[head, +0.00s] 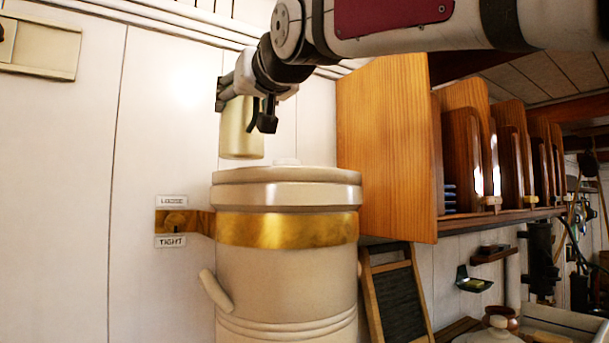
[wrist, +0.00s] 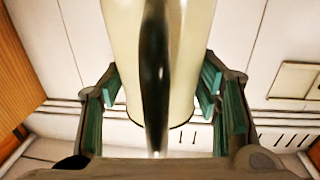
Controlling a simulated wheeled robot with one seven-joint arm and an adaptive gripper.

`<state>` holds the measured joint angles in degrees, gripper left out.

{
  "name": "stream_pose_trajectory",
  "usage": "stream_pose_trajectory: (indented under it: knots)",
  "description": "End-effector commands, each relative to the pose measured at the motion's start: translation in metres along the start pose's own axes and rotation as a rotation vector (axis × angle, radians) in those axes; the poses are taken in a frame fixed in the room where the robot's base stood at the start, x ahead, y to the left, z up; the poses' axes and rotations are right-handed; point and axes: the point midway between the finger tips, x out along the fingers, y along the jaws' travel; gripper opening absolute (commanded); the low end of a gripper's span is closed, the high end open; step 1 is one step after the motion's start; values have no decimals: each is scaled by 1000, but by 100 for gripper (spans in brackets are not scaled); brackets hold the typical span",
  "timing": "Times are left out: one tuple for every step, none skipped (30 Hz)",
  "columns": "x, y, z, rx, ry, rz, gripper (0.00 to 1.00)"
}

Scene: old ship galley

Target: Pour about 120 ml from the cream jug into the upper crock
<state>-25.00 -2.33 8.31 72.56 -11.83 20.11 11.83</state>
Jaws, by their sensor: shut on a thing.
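The cream jug (head: 241,130) is a pale cream, smooth vessel, held roughly upright above the left part of the big crock in the head view. My gripper (head: 250,108) is shut on it. In the wrist view the jug (wrist: 190,60) fills the middle, with a dark upright strip in front that looks like its handle, and teal finger pads on both sides. The large beige crock (head: 285,270) has a brass band and what looks like a lid (head: 290,176) with a small pale knob on top. The jug's bottom is just above the crock's top. The jug's contents are hidden.
A brass strap with LOOSE and TIGHT labels (head: 171,241) joins the crock's left side to the white wall. A wooden rack (head: 385,150) stands close on the right. A dark framed board (head: 397,300) leans below it.

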Motion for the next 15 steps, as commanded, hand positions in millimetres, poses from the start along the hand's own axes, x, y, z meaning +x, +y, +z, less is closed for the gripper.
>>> stream_pose_trajectory:
  knots:
    - [-1, 0, -2, 0, 4, 0, 12]
    - [-1, 0, -2, 0, 4, 0, 12]
    - [-1, 0, -2, 0, 4, 0, 12]
    - [-1, 0, -2, 0, 4, 0, 12]
    - [-1, 0, -2, 0, 4, 0, 12]
    - [-1, 0, -2, 0, 4, 0, 12]
    - [-2, 0, -2, 3, 3, 4, 12]
    - [-2, 0, -2, 5, 3, 3, 12]
    - [-2, 1, -2, 11, 3, 5, 12]
    - [-3, 1, -2, 17, 3, 8, 12]
    - [-3, 2, -3, 23, 3, 7, 12]
    - [-3, 2, -3, 35, 2, 9, 12]
    - [-4, 3, -3, 44, 2, 10, 12]
    - [-4, 4, -4, 52, 2, 10, 12]
    - [-4, 5, -4, 67, 2, 11, 12]
